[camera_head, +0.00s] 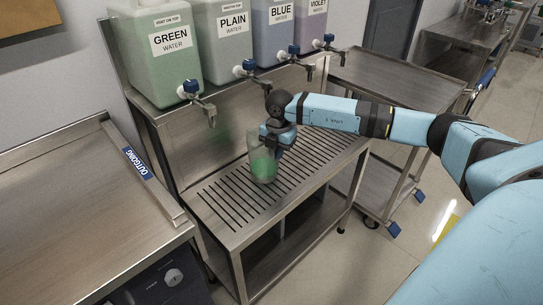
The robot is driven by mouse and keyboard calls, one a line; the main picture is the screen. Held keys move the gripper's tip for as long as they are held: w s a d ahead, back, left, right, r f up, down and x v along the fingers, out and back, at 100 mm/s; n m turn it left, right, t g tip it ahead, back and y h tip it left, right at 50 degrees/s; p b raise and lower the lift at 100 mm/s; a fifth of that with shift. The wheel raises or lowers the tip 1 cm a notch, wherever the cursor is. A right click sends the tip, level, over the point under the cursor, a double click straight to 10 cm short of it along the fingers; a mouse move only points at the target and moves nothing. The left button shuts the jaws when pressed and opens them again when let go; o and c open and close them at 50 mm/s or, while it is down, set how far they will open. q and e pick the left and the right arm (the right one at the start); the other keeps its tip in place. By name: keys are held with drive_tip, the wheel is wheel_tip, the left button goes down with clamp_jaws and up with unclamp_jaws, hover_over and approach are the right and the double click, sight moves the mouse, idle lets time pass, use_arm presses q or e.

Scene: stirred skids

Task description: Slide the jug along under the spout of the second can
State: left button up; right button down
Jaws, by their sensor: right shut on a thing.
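My right gripper (279,137) is shut on the clear jug (262,168), which stands on the slotted drip tray (236,200) and holds some green liquid. The jug is to the right of and in front of the green water can's tap (197,98). The second can from the left, labelled plain water (226,42), has its tap (250,72) above and behind the jug. Whether the jug is exactly below that spout cannot be told. My gripper's fingers are partly hidden. My left gripper is not in view.
The green can (160,62) stands at the left of the shelf. The blue can (273,30) and violet can (312,18) stand to the right. A steel counter marked outgoing (80,200) is at the left. A steel trolley (395,76) stands at the right. The tray's front left is clear.

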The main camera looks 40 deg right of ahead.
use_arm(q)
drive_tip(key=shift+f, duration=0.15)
use_arm(e)
drive_tip(key=shift+d, duration=0.2)
drive_tip(key=c, duration=1.2)
unclamp_jaws()
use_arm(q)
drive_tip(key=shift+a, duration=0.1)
